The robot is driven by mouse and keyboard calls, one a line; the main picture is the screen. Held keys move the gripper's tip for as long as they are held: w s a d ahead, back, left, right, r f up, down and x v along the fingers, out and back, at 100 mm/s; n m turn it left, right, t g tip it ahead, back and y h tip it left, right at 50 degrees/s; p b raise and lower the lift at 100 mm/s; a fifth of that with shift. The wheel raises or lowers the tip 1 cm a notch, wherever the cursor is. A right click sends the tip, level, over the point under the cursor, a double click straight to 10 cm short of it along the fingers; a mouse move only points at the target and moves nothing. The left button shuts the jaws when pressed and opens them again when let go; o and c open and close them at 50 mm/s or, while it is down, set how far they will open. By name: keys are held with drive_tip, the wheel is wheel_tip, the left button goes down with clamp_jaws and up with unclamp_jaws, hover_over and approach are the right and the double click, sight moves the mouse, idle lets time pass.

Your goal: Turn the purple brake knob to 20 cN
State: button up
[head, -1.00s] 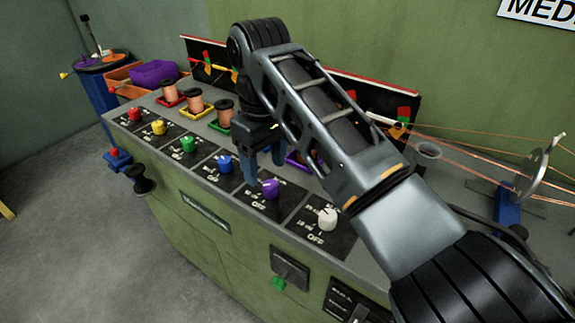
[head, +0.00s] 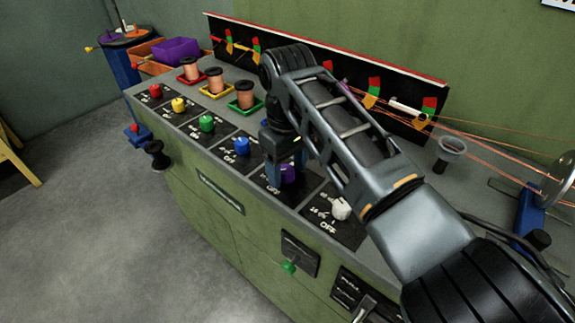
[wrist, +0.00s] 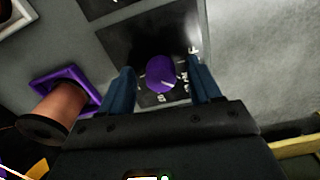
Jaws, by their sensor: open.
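The purple knob (head: 288,174) sits on its black dial plate on the green bench, between the blue knob and the white knob. In the wrist view the purple knob (wrist: 161,74) shows from above, with a pale pointer line towards its lower right. Dial marks are partly visible below and right of it, too blurred to read surely. My gripper (head: 285,172) points down at the knob. Its blue fingers (wrist: 160,80) are open, one on each side of the knob, with gaps showing on both sides. In the head view my arm and fingers partly hide the dial.
The blue knob (head: 241,146) and white knob (head: 341,208) stand on neighbouring plates. A copper spool (wrist: 62,107) in a purple tray is beside the dial. Copper wires (head: 500,145) run across the right. A green-tipped lever (head: 289,267) juts from the bench front.

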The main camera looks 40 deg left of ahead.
drive_tip(key=c, duration=1)
drive_tip(key=shift+c, duration=0.2)
